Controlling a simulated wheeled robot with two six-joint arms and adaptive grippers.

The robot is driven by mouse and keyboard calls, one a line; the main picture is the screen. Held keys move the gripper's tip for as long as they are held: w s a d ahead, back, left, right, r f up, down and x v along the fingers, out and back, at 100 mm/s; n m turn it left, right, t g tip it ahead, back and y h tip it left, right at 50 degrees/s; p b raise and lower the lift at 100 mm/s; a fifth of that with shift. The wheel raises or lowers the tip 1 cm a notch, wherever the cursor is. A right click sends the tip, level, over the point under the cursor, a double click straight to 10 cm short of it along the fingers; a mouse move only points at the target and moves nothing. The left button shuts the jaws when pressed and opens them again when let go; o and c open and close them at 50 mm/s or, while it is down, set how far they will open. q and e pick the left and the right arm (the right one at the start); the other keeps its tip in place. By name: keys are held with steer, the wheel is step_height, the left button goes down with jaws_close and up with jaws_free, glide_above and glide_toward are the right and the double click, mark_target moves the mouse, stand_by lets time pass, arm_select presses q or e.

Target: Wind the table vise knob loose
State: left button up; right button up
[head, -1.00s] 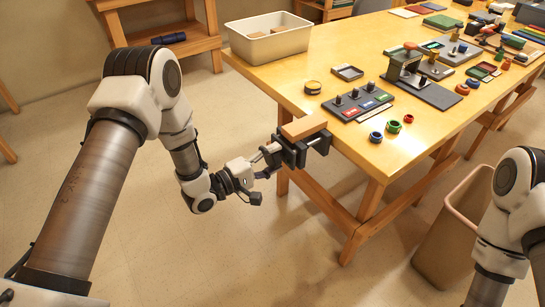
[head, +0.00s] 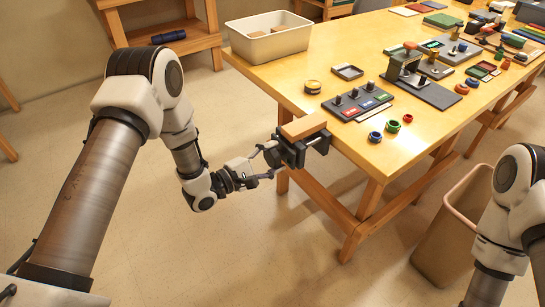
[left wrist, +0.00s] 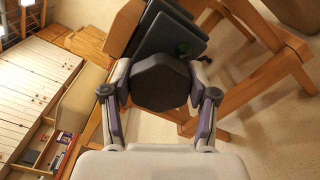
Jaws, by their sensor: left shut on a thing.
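The dark table vise (head: 297,151) is clamped at the near left edge of the wooden table. A light wooden block (head: 304,126) sits in its jaws. My left gripper (head: 268,161) reaches the vise from the left, below the tabletop's level. In the left wrist view, its two fingers (left wrist: 160,88) close on opposite sides of the black, many-sided knob (left wrist: 160,80). The vise body (left wrist: 172,40) and the block (left wrist: 122,28) show behind the knob. The vise's screw is hidden behind the knob. My right arm shows at the right edge of the head view, with its gripper out of frame.
The wooden table (head: 300,75) carries a dark board with several knobs (head: 357,100), small colored rings (head: 393,126) and a white bin (head: 268,38). A tan waste bin (head: 455,230) stands at the right on the floor. The floor left of the vise is open.

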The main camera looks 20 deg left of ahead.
arm_select(q)
steer(key=o, duration=1.2)
steer(key=shift+c, duration=0.2)
steer(key=v, duration=1.2)
